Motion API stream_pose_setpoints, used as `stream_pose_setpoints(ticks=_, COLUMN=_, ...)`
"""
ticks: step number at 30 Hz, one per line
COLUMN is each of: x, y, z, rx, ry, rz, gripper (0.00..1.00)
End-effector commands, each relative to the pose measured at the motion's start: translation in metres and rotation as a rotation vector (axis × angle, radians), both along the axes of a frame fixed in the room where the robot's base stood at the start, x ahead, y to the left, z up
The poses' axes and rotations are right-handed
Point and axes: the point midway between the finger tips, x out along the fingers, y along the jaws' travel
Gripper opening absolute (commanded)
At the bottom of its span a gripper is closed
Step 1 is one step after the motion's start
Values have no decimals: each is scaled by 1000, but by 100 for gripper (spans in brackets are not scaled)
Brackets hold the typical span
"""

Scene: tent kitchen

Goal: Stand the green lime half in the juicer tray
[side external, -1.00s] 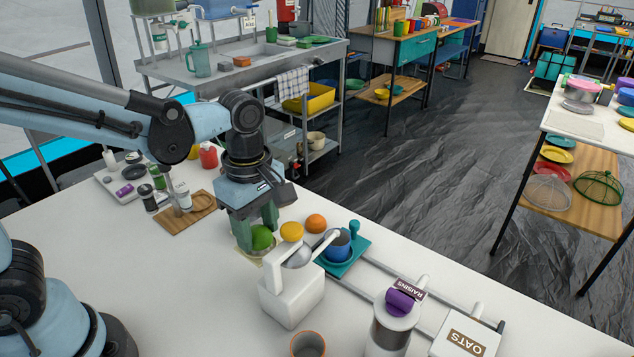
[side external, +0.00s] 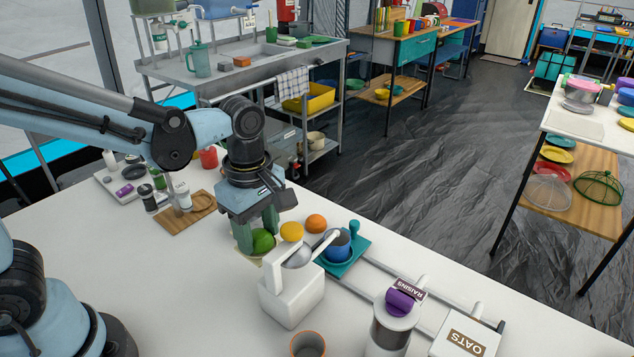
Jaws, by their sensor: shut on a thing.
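The green lime half (side external: 263,241) is between the fingers of my gripper (side external: 256,238), which is shut on it, low over the white table. Its cut face cannot be made out. A pale yellowish edge shows just below the lime; I cannot tell whether they touch. A white juicer-like device (side external: 292,297) with a long handle and a grey metal bowl stands just in front and to the right of my gripper. A teal tray (side external: 357,262) lies behind that device to the right, with a blue cup (side external: 338,245) on it.
A yellow fruit (side external: 291,231) and an orange fruit (side external: 316,223) sit close to the right of my gripper. A wooden board (side external: 190,215) lies to the left. A raisins jar (side external: 393,325), an oats box (side external: 465,335) and a grey cup (side external: 308,345) stand at the front.

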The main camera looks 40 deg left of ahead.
Motion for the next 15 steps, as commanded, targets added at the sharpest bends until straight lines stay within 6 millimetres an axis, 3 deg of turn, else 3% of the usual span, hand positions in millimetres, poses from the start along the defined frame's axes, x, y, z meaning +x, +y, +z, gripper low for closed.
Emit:
stream_pose_setpoints(ticks=4, x=0, y=0, z=-3, rx=0, ry=0, rz=0, gripper=32)
stream_pose_setpoints(ticks=5, x=0, y=0, z=-3, rx=0, ry=0, rz=0, gripper=50)
stream_pose_setpoints(ticks=7, x=0, y=0, z=-3, rx=0, ry=0, rz=0, gripper=60)
stream_pose_setpoints(ticks=15, x=1, y=0, z=-1, rx=0, ry=-4, rz=0, gripper=60)
